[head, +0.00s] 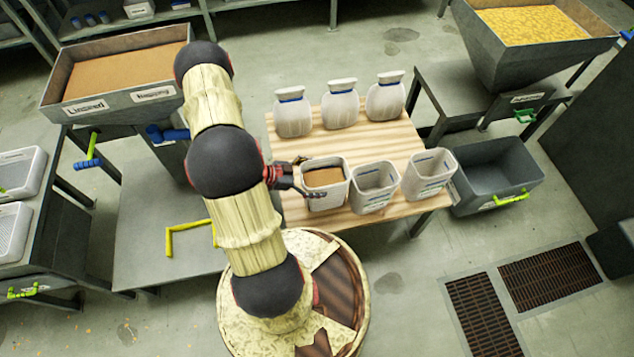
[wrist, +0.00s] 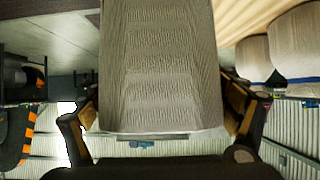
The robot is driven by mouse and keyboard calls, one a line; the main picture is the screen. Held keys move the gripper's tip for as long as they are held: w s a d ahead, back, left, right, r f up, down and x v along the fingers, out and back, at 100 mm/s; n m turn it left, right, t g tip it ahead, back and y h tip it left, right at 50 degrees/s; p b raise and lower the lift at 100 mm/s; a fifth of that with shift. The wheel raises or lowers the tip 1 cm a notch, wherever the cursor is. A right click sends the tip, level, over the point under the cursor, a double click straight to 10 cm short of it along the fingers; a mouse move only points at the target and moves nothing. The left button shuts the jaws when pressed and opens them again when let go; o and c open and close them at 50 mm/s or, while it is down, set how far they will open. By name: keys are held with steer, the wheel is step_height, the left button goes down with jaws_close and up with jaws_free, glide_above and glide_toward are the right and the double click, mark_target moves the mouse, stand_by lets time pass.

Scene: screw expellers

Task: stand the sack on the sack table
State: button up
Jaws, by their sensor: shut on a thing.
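An open, pale, box-shaped sack (head: 326,203) with brown meal in it is at the left front of the wooden sack table (head: 350,148) in the head view. My gripper (head: 307,178) reaches it from the left and is shut on it. In the wrist view the sack's ribbed, woven side (wrist: 160,65) fills the middle, with a finger of my gripper (wrist: 162,108) on each side. The sack looks upright. I cannot tell whether its base touches the tabletop.
Two open pale sacks (head: 375,187) (head: 427,174) stand to its right, and three closed sacks (head: 340,104) with blue bands stand behind. A linseed hopper (head: 125,88) is left, a yellow-filled hopper (head: 520,64) right. A grey bin (head: 495,178) adjoins the table's right.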

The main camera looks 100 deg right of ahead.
mark_target(318, 181)
steer(key=f+b, duration=0.1)
steer(key=f, duration=0.1)
steer(key=d+f+b, duration=0.1)
steer(key=f, duration=0.1)
steer(key=shift+s, duration=0.15)
steer(key=o, duration=1.9)
steer(key=shift+f, duration=0.15)
steer(key=p+v, duration=0.4)
steer(key=v, duration=0.8)
